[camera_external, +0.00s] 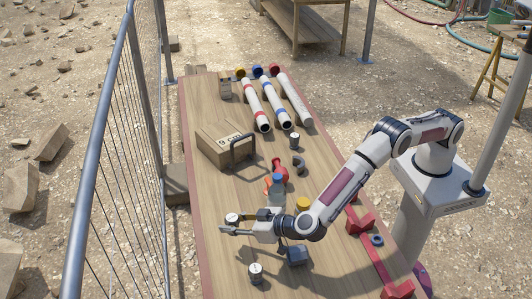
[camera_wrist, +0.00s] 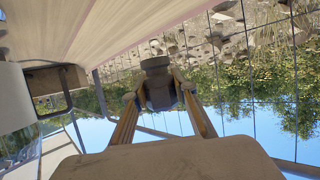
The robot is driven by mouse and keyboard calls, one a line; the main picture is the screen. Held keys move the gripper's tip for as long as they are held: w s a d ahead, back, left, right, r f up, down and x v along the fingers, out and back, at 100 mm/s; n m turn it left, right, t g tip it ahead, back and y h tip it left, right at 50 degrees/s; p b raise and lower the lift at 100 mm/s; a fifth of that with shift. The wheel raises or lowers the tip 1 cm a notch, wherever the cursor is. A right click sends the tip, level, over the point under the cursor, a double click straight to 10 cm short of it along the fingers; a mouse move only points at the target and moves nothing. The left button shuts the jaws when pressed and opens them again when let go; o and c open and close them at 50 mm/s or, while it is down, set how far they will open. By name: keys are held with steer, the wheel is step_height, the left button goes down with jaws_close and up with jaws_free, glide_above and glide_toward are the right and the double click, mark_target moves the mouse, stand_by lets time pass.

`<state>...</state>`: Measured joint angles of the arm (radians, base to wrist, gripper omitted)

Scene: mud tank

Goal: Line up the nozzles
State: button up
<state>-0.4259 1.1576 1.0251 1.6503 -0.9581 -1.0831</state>
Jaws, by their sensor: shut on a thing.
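My gripper (camera_external: 236,226) is low over the left side of the table, its fingers pointing left. In the external view a small pale-topped cylinder (camera_external: 232,218) shows at the fingertips. Similar pale-topped cylinders stand at the near edge (camera_external: 255,273) and farther back (camera_external: 294,141). A red flared piece (camera_external: 278,171) and a grey curved piece (camera_external: 298,163) lie mid-table. I cannot tell which pieces are the nozzles.
A bluish bottle (camera_external: 277,190) and a yellow-topped piece (camera_external: 303,203) are near my wrist. A blue block (camera_external: 296,255) is in front. A box with a handle (camera_external: 224,150) and several banded tubes (camera_external: 275,104) lie behind. Red brackets (camera_external: 359,221) are right. A fence (camera_external: 120,130) runs left.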

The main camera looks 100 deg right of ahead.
glide_above(234, 246)
steer(key=shift+a+f, duration=0.1)
steer(key=shift+f, duration=3.15)
steer(key=shift+f, duration=0.65)
steer(key=o, duration=1.2)
steer(key=shift+r, duration=5.05)
